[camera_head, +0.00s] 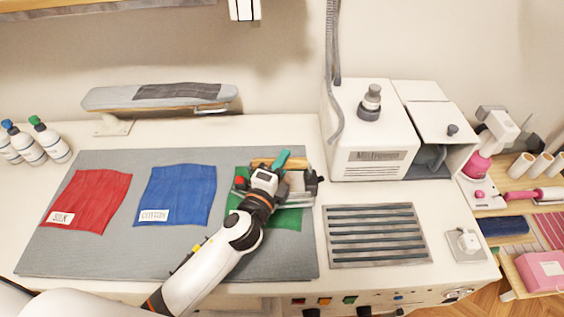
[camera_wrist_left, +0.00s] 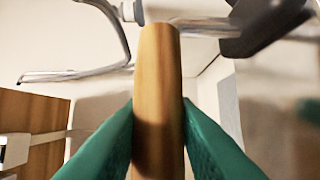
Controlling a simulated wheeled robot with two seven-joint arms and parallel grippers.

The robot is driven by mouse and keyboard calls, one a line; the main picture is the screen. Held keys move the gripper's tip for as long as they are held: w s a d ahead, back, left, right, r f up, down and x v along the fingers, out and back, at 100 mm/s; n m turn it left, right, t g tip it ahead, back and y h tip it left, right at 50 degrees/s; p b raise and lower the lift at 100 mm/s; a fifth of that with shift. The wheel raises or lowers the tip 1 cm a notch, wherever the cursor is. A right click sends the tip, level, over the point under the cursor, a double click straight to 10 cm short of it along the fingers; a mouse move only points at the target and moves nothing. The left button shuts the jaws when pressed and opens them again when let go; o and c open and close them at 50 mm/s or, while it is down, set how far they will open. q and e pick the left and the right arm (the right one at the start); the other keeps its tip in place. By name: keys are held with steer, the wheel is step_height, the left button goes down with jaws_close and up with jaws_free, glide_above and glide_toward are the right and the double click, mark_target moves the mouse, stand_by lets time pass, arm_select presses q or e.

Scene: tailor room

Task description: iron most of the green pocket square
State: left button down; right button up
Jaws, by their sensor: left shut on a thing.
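The green pocket square (camera_head: 289,220) lies on the grey ironing mat (camera_head: 170,256), to the right of the blue cloth. My left arm reaches over it and hides much of it. My left gripper (camera_head: 276,174) is shut on the wooden handle of the iron (camera_head: 299,187). In the left wrist view the handle (camera_wrist_left: 158,95) runs between the green fingers. The iron is over the green cloth; I cannot tell if its sole touches the cloth. My right gripper is not in view.
A red cloth (camera_head: 88,199) and a blue cloth (camera_head: 176,195) with labels lie left on the mat. A slatted metal rest (camera_head: 376,235) and a white steam unit (camera_head: 371,134) stand right. Bottles (camera_head: 48,139) stand at the left. A small ironing board (camera_head: 160,96) is behind.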

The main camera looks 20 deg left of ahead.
arm_select(q)
steer(key=shift+f+b, duration=0.35)
steer(key=shift+b, duration=0.15)
steer(key=shift+s+d+f, duration=0.1)
steer(key=shift+s+d, duration=0.15)
steer(key=shift+s, duration=0.5)
steer(key=shift+s+d+f, duration=0.1)
steer(key=shift+s+d, duration=0.1)
steer(key=shift+s, duration=0.5)
steer(key=shift+s+d+b, duration=0.15)
steer(key=shift+s+d, duration=0.05)
steer(key=shift+s, duration=0.55)
steer(key=shift+s+d+b, duration=0.15)
steer(key=shift+s+d, duration=0.05)
steer(key=shift+s, duration=0.5)
steer(key=shift+s+d+b, duration=0.15)
steer(key=shift+s+d, duration=0.05)
steer(key=shift+s, duration=0.55)
steer(key=shift+w, duration=0.15)
